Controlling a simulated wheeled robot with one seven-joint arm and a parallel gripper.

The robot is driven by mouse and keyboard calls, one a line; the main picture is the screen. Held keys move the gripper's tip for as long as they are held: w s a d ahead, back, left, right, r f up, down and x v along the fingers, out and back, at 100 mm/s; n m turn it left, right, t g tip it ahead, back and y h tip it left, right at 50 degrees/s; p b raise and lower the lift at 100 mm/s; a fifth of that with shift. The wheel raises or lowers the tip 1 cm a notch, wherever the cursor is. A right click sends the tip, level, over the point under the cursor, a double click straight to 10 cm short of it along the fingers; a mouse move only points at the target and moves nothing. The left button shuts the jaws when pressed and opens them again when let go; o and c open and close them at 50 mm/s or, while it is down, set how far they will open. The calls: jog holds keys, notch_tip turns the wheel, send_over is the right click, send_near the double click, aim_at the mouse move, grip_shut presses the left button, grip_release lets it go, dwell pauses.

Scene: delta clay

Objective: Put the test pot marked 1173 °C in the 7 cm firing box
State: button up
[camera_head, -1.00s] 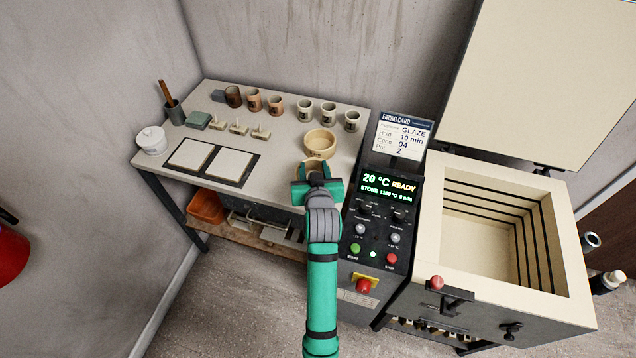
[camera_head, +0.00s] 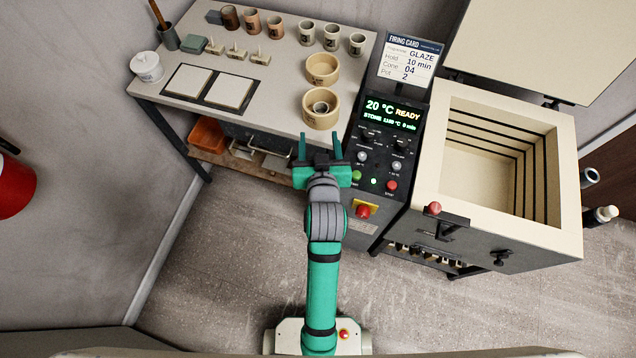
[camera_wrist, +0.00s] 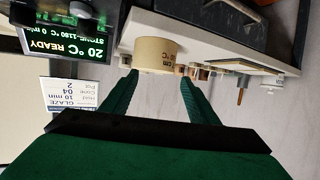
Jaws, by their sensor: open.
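Two round cream firing boxes stand on the table: a rear one (camera_head: 322,68), which looks empty, and a front one (camera_head: 321,121) with a small pot (camera_head: 320,106) inside it. The pot's marking cannot be read. Other test pots stand in a back row, brown ones (camera_head: 252,22) at left and pale ones (camera_head: 331,37) at right; their marks are too small to read. My gripper (camera_head: 320,148) is open and empty, in front of the front box and apart from it. In the wrist view a cream box (camera_wrist: 157,53) with partly legible lettering lies beyond the fingertips.
The kiln (camera_head: 430,140) stands open at right, its control panel (camera_head: 385,140) close beside the table. The table between tiles and boxes is clear.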

jog(key=s+f+t, duration=0.1)
jog(key=s+f, duration=0.2)
jog(key=s, duration=2.9)
jog(key=shift+a+t+h, duration=0.15)
jog(key=shift+t+h, duration=0.15)
jog(key=shift+h, duration=0.1)
